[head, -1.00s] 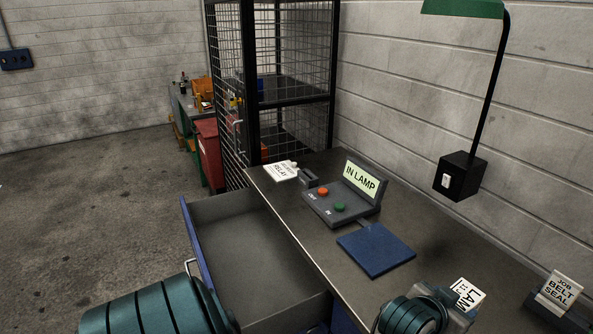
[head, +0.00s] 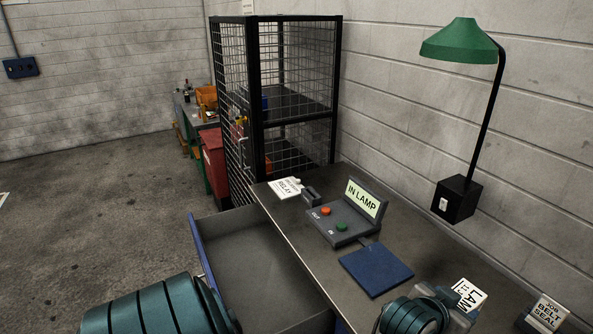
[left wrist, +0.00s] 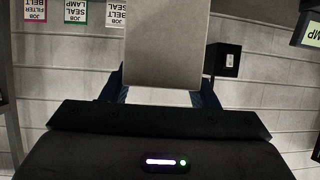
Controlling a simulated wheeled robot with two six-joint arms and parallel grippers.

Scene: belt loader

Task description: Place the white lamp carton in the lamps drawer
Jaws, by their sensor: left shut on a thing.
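The white carton with a black "LAM..." label (head: 470,295) is low right in the head view, over the desk and tilted. My left gripper (head: 445,300) is shut on it. In the left wrist view the carton's plain grey-looking face (left wrist: 165,50) stands up between the two dark blue fingers (left wrist: 160,90). An open, empty drawer (head: 255,265) with a blue front juts out from the desk's left side, to the left of the carton. Its front label is not visible, so I cannot tell its name. My right gripper is not in view.
On the desk stand a console (head: 345,222) reading "IN LAMP", a blue pad (head: 375,270), a white relay card (head: 287,189) and a "BELT SEAL" job card (head: 547,313). A green lamp (head: 460,42) overhangs the back. A mesh cage (head: 275,100) stands beyond.

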